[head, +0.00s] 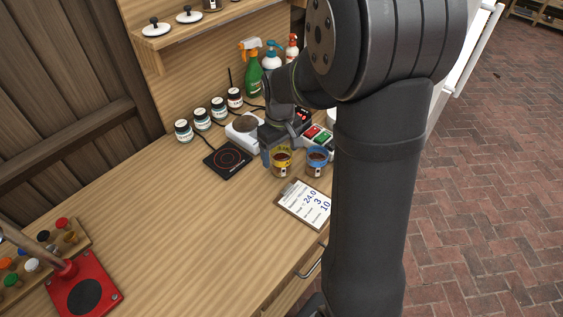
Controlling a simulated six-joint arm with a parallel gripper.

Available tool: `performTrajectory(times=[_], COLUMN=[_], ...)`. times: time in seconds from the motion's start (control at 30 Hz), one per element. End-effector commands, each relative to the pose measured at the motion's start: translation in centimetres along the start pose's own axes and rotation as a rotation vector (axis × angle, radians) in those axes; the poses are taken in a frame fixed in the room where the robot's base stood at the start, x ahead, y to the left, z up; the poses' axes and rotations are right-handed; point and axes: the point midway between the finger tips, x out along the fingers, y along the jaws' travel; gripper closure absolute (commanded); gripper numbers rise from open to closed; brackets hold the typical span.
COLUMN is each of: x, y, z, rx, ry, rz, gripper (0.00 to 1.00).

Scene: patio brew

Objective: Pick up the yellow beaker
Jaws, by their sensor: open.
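The yellow beaker (281,163) stands upright on the wooden worktop, with a yellow band around its upper part and dark brown contents. My gripper (268,160) is at its left side, close to it. The fingers are small in this view and partly hidden, and I cannot tell whether they touch the beaker. The gripper is open, and the beaker rests on the worktop. A similar beaker with a blue band (317,162) stands just to the right.
A clipboard (292,209) lies in front of the beakers. A black hot plate (227,160) is to the left, with several jars (202,119) behind. Spray bottles (250,68) stand at the back. The worktop's front left middle (185,225) is clear. My arm hides the right side.

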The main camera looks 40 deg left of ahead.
Motion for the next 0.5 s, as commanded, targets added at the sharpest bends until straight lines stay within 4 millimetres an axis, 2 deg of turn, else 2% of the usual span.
performTrajectory(times=[0.03, 0.2, 0.3, 0.5], x=[1.0, 3.3, 4.0, 4.0], y=[0.1, 0.3, 0.3, 0.3], z=[0.1, 0.1, 0.1, 0.0], rx=[0.001, 0.0, 0.0, 0.0], ry=[-0.004, -0.003, -0.002, -0.001], rz=[-0.002, -0.001, -0.001, 0.0], gripper=[0.2, 0.2, 0.2, 0.2])
